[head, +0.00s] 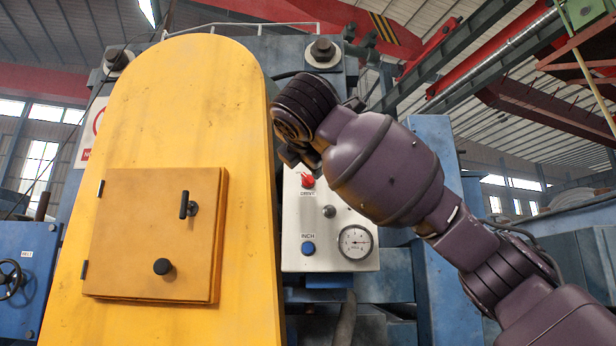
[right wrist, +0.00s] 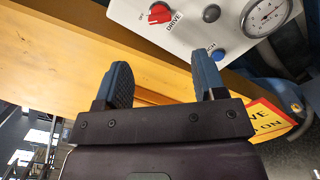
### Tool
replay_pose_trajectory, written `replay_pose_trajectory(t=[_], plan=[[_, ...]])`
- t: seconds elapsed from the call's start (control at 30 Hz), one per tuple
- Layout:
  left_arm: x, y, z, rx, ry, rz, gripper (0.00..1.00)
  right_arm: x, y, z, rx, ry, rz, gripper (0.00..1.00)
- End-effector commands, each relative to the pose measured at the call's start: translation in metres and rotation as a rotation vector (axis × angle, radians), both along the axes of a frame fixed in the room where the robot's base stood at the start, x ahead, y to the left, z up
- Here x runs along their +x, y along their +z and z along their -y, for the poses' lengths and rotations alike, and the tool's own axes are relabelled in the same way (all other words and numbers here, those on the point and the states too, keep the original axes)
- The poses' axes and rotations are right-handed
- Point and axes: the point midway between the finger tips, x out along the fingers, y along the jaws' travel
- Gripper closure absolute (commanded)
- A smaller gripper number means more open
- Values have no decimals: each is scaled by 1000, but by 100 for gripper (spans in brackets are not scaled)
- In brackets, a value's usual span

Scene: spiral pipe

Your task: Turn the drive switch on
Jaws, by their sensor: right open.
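The drive switch (head: 307,181) is a small red knob on a white control panel (head: 292,240), with a "DRIVE" label under it. In the right wrist view the red drive switch (right wrist: 160,13) is at the top, beyond my fingertips. My right gripper (right wrist: 163,78) is open with its two blue-grey fingers apart and nothing between them; it is not touching the switch. My left gripper is not in view.
The panel also bears a dark knob (head: 329,211), a blue "INCH" button (head: 308,248) and a round gauge (head: 355,242). A tall yellow cover (head: 190,110) with a hinged box door (head: 140,240) stands close left of the panel. A yellow-and-red sign (right wrist: 272,118) shows in the wrist view.

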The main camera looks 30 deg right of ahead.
Motion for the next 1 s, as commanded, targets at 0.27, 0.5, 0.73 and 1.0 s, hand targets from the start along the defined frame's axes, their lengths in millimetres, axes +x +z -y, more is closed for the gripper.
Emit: replay_pose_trajectory(t=[0.27,0.5,0.73,1.0], plan=[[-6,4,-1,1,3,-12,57,23,0,16,-6,-3,-8,36],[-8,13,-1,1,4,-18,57,57,1,40,-5,0,-5,36],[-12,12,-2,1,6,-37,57,80,1,57,-6,1,-4,36],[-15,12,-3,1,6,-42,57,88,0,63,-7,1,-3,36]])
